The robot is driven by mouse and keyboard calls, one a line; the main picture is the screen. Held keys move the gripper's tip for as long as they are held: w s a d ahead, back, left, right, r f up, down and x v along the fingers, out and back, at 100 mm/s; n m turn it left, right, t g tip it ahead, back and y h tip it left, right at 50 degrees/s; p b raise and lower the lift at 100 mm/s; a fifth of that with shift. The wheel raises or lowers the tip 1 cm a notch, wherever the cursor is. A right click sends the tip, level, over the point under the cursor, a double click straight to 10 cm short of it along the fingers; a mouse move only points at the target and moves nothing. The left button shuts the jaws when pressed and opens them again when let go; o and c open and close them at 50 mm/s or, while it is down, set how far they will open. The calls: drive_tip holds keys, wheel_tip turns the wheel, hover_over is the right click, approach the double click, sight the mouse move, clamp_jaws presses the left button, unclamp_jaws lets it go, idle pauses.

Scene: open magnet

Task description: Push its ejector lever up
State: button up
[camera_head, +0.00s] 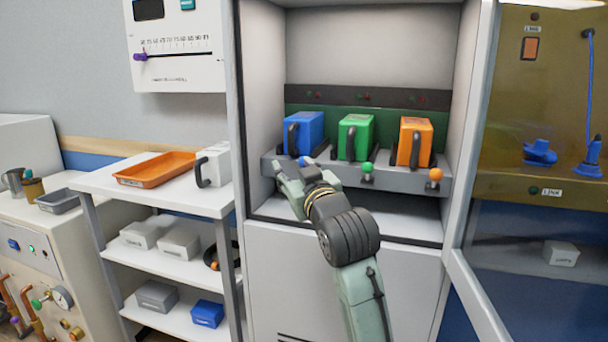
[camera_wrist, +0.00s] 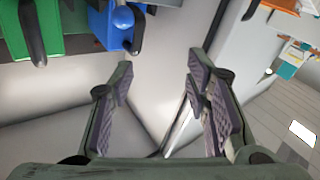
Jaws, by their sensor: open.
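A blue module (camera_head: 304,132), a green module (camera_head: 355,136) and an orange module (camera_head: 414,141) stand in a row in the cabinet, each with a dark handle in front. Ball-tipped levers stick out below them: a green knob (camera_head: 368,168), an orange knob (camera_head: 435,175) and a blue knob (camera_wrist: 122,18), partly hidden in the head view by my gripper (camera_head: 290,168). In the wrist view, my gripper (camera_wrist: 160,75) is open and empty. The blue knob lies beyond its fingertips, apart from them, near the upper left finger. The green module (camera_wrist: 30,30) shows at the upper left.
The grey rack ledge (camera_head: 400,182) runs below the modules. An open cabinet door (camera_head: 480,150) stands at the right. A white shelf cart (camera_head: 150,190) with an orange tray (camera_head: 157,168) and a white handled box (camera_head: 213,166) stands at the left.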

drive_tip(key=d+f+h, duration=0.1)
drive_tip(key=d+f, duration=0.1)
drive_tip(key=d, duration=0.2)
drive_tip(key=shift+m+h, duration=0.3)
drive_tip(key=shift+m, duration=0.1)
drive_tip(key=p+x, duration=0.1)
drive_tip(key=x, duration=1)
drive_tip(key=shift+w+d+f+p, duration=0.15)
drive_tip(key=shift+w+d+p, duration=0.05)
drive_tip(key=shift+p, duration=0.2)
drive_tip(key=shift+c, duration=0.3)
clamp_jaws()
